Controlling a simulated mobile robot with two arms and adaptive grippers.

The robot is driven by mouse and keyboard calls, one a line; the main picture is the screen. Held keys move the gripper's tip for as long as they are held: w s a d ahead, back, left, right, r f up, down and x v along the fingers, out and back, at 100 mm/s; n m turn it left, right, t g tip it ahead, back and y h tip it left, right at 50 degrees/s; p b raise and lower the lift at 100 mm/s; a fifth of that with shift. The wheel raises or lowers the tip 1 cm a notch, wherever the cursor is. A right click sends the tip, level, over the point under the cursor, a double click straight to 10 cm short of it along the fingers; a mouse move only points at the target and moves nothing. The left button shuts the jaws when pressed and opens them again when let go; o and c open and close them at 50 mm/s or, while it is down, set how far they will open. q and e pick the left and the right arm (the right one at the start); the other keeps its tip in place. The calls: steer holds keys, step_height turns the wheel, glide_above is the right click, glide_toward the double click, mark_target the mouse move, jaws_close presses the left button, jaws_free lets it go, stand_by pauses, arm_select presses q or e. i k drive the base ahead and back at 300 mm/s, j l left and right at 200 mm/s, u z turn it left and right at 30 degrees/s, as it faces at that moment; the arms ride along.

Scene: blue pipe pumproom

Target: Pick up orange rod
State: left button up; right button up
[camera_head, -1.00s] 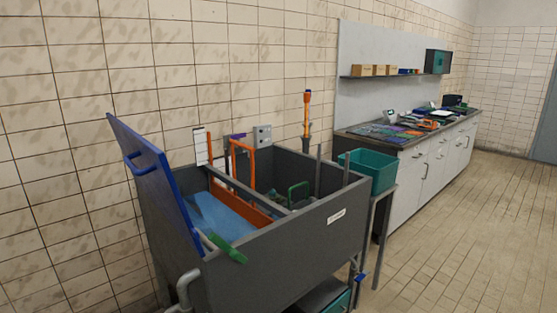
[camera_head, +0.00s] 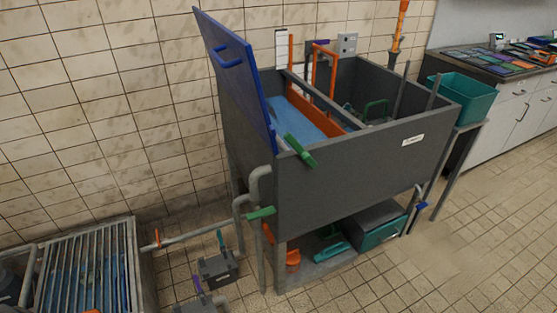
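Several orange parts show, and I cannot tell which is the task's orange rod. An upright orange rod-like piece (camera_head: 400,22) stands on a dark stem behind the right part of the grey tank (camera_head: 340,180), its top cut off by the picture edge. A thin upright orange bar (camera_head: 291,52) is at the tank's back left. An orange bent pipe (camera_head: 333,75) stands beside it, inside the tank. A long orange strip (camera_head: 318,112) lies along the blue water. Neither of my grippers is in view.
The tank's blue lid (camera_head: 236,78) stands open at the left. A teal bin (camera_head: 463,97) is on a stand to the right, before a counter (camera_head: 500,115). A grated basin (camera_head: 85,270) and grey pipes (camera_head: 200,232) are low left. Tiled floor (camera_head: 470,235) is free at right.

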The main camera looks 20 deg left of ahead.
mark_target(404, 5)
steer(key=i+l+z, duration=0.95)
steer(key=i, duration=0.5)
steer(key=i+z, duration=0.35)
steer(key=i, duration=1.4)
steer(key=i+l+u, duration=0.1)
steer(key=i, duration=0.85)
steer(key=i+u, duration=0.3)
steer(key=u, duration=0.15)
steer(key=i+l+u, duration=0.1)
steer(key=i+u, duration=0.2)
steer(key=u, duration=0.15)
steer(key=i+l+u, duration=0.15)
steer(key=u, duration=0.3)
steer(key=i+l+u, duration=0.3)
steer(key=u, duration=0.15)
